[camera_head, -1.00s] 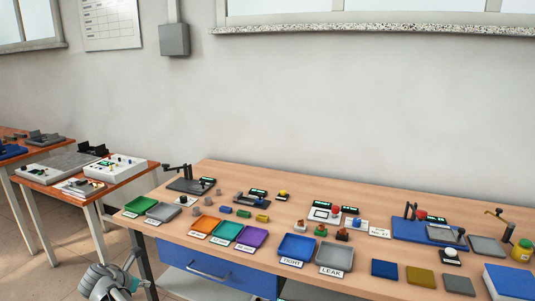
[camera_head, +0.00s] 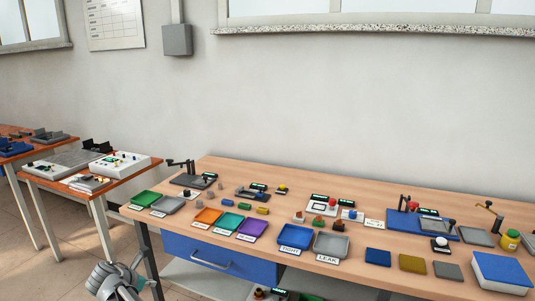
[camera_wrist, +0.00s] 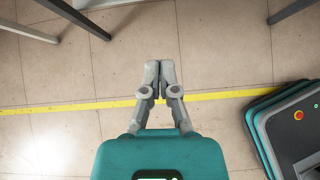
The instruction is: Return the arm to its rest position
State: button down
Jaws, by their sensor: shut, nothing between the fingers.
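My gripper (camera_wrist: 159,72) is in the middle of the wrist view, over bare floor, with its fingertips together and nothing between them. In the head view my gripper (camera_head: 130,289) shows only in part at the bottom left, in front of the workbench's left front leg. It is apart from the bench and touches nothing I can see. The fingers are partly cut off by the lower edge of the head view.
The wooden workbench (camera_head: 350,262) holds coloured trays, fixtures and small parts. A second table (camera_head: 45,182) with a white device (camera_head: 120,165) stands to the left. Tiled floor (camera_wrist: 60,140) with a yellow line lies under my gripper. My base (camera_wrist: 290,125) shows at the right.

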jog(key=w+d+f+m+g, duration=0.1)
jog(key=d+f+m+g, duration=0.15)
jog(key=d+m, duration=0.85)
jog(key=w+d+f+m+g, duration=0.1)
jog(key=d+m+g, duration=0.25)
jog(key=d, duration=1.65)
jog(key=s+d+f+m+g+y, duration=0.1)
jog(key=s+d+m+y, duration=0.1)
jog(key=s+d+m, duration=0.7)
jog(key=s+d+f+m+g+y, duration=0.1)
jog(key=s+d+m, duration=0.2)
jog(key=d+m, duration=0.8)
notch_tip(320, 180, up, 19)
jog(key=d+n+p, duration=0.2)
jog(key=n+p, duration=0.1)
jog(key=p, duration=1.5)
jog(key=shift+d+p, duration=0.35)
